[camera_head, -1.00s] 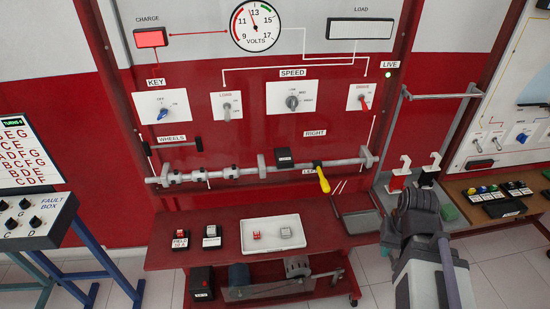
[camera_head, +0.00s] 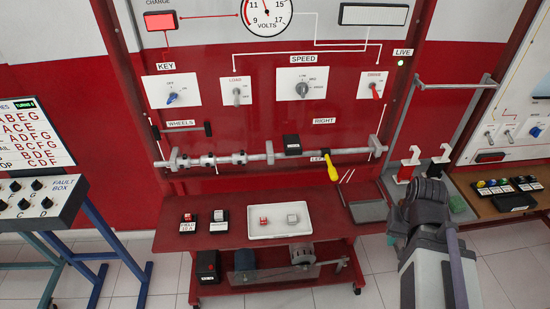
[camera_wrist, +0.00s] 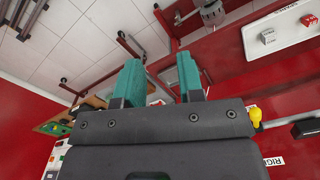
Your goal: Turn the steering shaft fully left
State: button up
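The steering shaft (camera_head: 256,158) is a grey horizontal bar with collars, mounted across the red panel in the head view. A yellow-handled lever (camera_head: 332,170) hangs down from its right part, by the label LEFT. The RIGHT label (camera_head: 325,121) is above the bar. The yellow handle also shows at the right of the wrist view (camera_wrist: 256,117). My gripper (camera_wrist: 158,80) shows two teal fingers apart with nothing between them. In the head view my arm is at the lower right, right of and apart from the lever; its fingertips are hidden there.
A red bench (camera_head: 225,236) below the shaft holds a white tray (camera_head: 280,235) and small blocks. A fault box (camera_head: 35,205) stands at the left. Floor in front is clear.

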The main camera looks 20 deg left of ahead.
jog(key=shift+o, duration=0.2)
jog(key=o, duration=0.3)
jog(key=f+b, duration=0.2)
jog(key=w+f+b, duration=0.1)
jog(key=f+b, duration=0.4)
jog(key=shift+w+d, duration=0.15)
jog(key=shift+d, duration=0.2)
jog(key=m+t+y+b, duration=0.3)
jog(key=t+y+b, duration=0.3)
jog(key=y+b, duration=0.85)
send_near(333, 174)
jog(key=shift+y, duration=0.55)
jog(key=x, duration=0.3)
jog(key=f+x, duration=0.1)
jog(key=x, duration=0.3)
jog(key=w+f+x, duration=0.1)
jog(key=x, duration=0.2)
jog(key=shift+w+f, duration=0.1)
jog(key=shift+w, duration=0.1)
